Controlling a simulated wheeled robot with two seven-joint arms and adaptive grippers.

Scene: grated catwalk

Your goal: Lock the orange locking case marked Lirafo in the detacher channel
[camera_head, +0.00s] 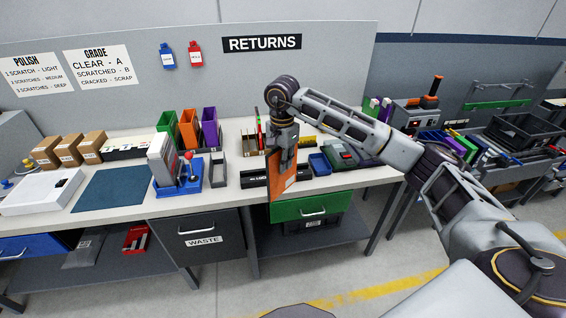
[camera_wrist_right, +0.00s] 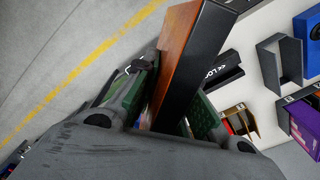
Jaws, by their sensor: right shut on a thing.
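My right gripper (camera_head: 284,152) is shut on the orange case (camera_head: 284,184), a thin upright slab, and holds it by its upper part at the bench's front edge, in front of the green drawer. In the right wrist view the case (camera_wrist_right: 177,50) shows an orange face and a black side between the fingers. The name Lirafo cannot be read. A low black channel (camera_head: 253,179), with white lettering starting "LOC", lies on the bench behind the case and is partly hidden by it. It also shows in the right wrist view (camera_wrist_right: 222,70), apart from the case. My left gripper is not in view.
A grey device with a red-knobbed lever on a blue base (camera_head: 189,175) and a grey bracket (camera_head: 219,170) stand left of the channel. A blue tray (camera_head: 320,164) and a grey-green device (camera_head: 342,155) stand right. A teal mat (camera_head: 110,189) is bare.

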